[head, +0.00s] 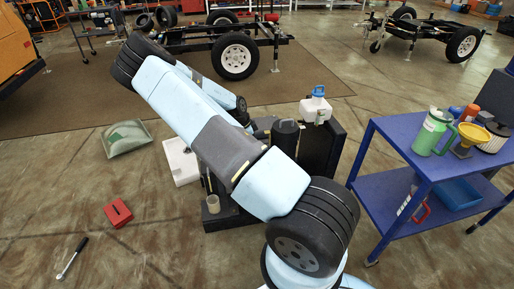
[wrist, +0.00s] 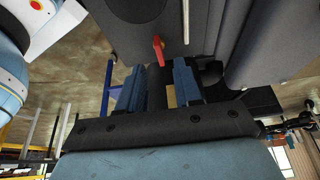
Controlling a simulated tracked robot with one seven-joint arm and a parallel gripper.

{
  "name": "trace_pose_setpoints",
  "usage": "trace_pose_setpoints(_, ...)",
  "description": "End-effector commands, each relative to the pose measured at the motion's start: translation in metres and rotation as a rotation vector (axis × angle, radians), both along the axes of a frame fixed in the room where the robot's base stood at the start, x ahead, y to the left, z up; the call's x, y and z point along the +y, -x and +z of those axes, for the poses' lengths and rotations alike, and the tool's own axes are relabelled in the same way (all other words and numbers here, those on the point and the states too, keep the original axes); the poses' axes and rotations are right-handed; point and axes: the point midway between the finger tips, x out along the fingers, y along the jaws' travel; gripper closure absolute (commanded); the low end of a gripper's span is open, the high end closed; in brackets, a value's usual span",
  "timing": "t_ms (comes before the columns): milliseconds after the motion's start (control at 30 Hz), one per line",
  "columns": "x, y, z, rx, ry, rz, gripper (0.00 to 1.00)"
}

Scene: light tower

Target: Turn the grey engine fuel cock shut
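I cannot make out a grey engine fuel cock for certain in either view. In the wrist view a small red lever (wrist: 158,50) hangs from a large dark grey body (wrist: 110,35) ahead of my gripper. My gripper (wrist: 159,70) shows there as two blue fingers standing apart, with a gap between them and nothing seen gripped. The red lever lies just beyond the fingertips, in line with the gap; I cannot tell whether anything touches. In the head view my arm crosses the middle and hides my gripper and much of the dark equipment behind it.
A blue trolley (head: 415,160) stands at right with a green jug (head: 432,132) and a yellow funnel (head: 470,138). A white jug with a blue cap (head: 316,106) sits behind my arm. A red box (head: 118,213) and a wrench (head: 72,258) lie on open floor at left.

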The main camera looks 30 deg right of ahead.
Motion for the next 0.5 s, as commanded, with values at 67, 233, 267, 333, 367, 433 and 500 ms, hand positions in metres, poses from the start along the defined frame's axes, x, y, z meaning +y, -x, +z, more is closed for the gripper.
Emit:
trace_pose_setpoints(67, 0.007, -0.003, 0.016, -0.002, -0.001, 0.002, 0.66)
trace_pose_setpoints(233, 0.019, -0.006, 0.046, -0.002, -0.001, 0.002, 0.66)
trace_pose_setpoints(267, 0.021, -0.007, 0.051, -0.001, -0.001, 0.003, 0.66)
trace_pose_setpoints(333, 0.025, -0.007, 0.061, -0.001, -0.001, 0.0, 0.66)
trace_pose_setpoints(367, 0.026, -0.008, 0.064, -0.001, -0.001, 0.0, 0.66)
trace_pose_setpoints(433, 0.029, -0.009, 0.072, 0.0, -0.001, 0.001, 0.66)
trace_pose_setpoints(500, 0.031, -0.009, 0.077, 0.0, -0.001, 0.0, 0.66)
